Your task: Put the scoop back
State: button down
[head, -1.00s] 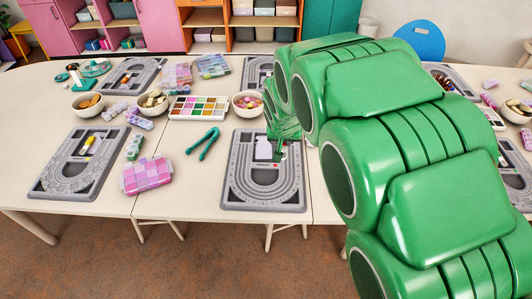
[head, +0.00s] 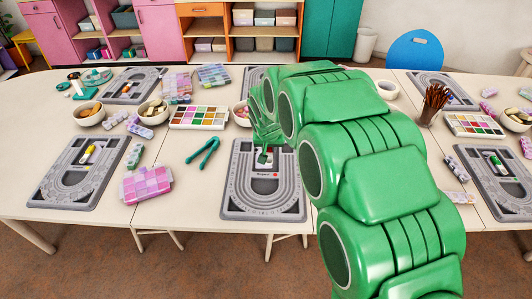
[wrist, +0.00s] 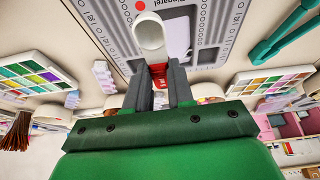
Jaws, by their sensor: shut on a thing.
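My gripper (wrist: 160,88) is shut on the scoop, seen in the wrist view. The scoop (wrist: 149,36) has a white rounded bowl pointing away from the jaws, and a red part shows between the grey fingers. The grey bead board (wrist: 210,30) lies beyond the scoop, with a pale patch in its middle beside the bowl. In the head view my gripper (head: 264,154) is over the upper middle of this board (head: 235,205). My arm hides the board's right upper part. I cannot tell whether the scoop touches the board.
Teal pliers (head: 203,151) lie just left of the board. A pink bead box (head: 146,185), a bead palette (head: 199,117) and bowls (head: 151,111) stand farther left and behind. Another grey board (head: 60,185) is at far left. A brush cup (head: 432,104) stands right.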

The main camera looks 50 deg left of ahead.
jog(key=w+a+f, duration=0.1)
jog(key=f, duration=0.1)
jog(key=w+a+f, duration=0.1)
jog(key=a+f, duration=0.1)
jog(key=w+a+f, duration=0.1)
jog(key=a, duration=0.1)
jog(key=shift+w+a+f, duration=0.2)
jog(key=shift+w+f, duration=0.05)
jog(key=shift+f, duration=0.15)
jog(key=shift+x, duration=0.75)
jog(key=shift+w+a+f, duration=0.1)
jog(key=shift+f, duration=1.3)
jog(key=shift+f, duration=0.3)
jog(key=c, duration=1)
grip_release()
jog(key=shift+r, duration=0.15)
